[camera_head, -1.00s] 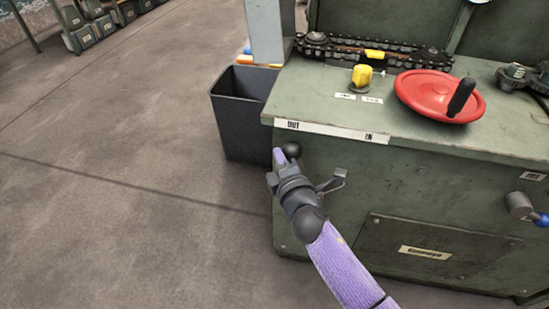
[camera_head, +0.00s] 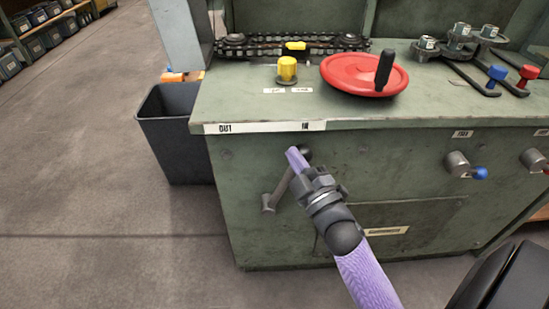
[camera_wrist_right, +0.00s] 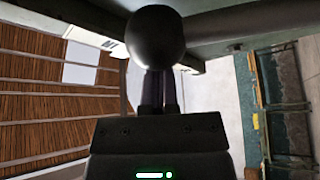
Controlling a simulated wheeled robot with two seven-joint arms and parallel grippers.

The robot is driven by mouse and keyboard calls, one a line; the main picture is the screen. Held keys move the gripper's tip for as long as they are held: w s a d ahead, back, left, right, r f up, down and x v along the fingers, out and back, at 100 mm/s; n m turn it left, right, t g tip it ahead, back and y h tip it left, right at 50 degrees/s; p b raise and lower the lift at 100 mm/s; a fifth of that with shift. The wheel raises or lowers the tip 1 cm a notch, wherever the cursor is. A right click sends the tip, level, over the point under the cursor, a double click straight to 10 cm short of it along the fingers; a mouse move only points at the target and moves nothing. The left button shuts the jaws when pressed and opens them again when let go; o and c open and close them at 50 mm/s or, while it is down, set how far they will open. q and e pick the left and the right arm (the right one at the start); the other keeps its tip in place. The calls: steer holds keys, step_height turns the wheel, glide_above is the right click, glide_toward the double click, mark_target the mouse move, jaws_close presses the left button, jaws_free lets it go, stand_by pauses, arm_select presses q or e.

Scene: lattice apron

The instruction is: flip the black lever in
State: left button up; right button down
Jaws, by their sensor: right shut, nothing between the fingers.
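The black lever is on the front of the green machine; its grey arm (camera_head: 281,186) slants up and right from a lower pivot. Its black ball knob (camera_head: 306,153) sits under the IN end of the white label strip (camera_head: 265,127). My right gripper (camera_head: 296,158) has purple fingers, shut with nothing between them, just left of the knob in the head view and partly over the lever. In the right wrist view the knob (camera_wrist_right: 156,38) is large, straight beyond the fingertips; whether they touch it is unclear. My left gripper is not in view.
A red wheel (camera_head: 362,74) with a black handle, a yellow knob (camera_head: 287,70) and a chain lie on the machine top. A blue-tipped lever (camera_head: 468,168) is on the front to the right. A dark bin (camera_head: 170,130) stands left. The floor at left is clear.

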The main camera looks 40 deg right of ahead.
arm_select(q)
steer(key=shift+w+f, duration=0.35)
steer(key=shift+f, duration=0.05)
arm_select(e)
steer(key=shift+s+d+f+m+h, duration=0.35)
steer(key=shift+s+d+m+h, duration=0.1)
steer(key=shift+d+m, duration=0.25)
